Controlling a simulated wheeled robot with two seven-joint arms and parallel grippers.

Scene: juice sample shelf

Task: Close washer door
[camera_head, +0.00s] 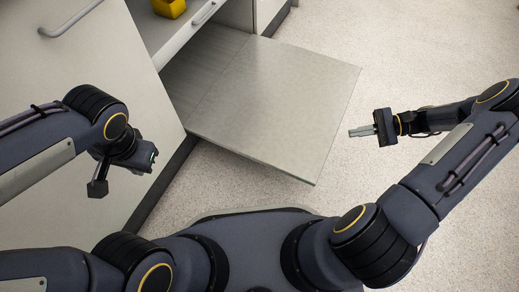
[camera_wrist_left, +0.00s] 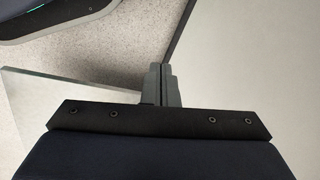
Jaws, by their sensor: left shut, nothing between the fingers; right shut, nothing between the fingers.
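The washer door (camera_head: 275,105) is a flat, light grey panel. In the head view it is folded down open and lies roughly level, sticking out from the cabinet front over the floor. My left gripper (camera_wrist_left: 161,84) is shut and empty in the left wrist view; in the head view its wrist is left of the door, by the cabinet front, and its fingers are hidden. My right gripper (camera_head: 354,132) is shut and empty, just off the door's right edge, over the floor. Neither gripper visibly touches the door in the head view.
A grey cabinet front (camera_head: 95,75) with a bar handle (camera_head: 70,19) stands at left. A drawer with a handle (camera_head: 204,13) is above the opening, and a yellow object (camera_head: 168,7) is at the top. Speckled floor (camera_head: 430,50) is clear at right.

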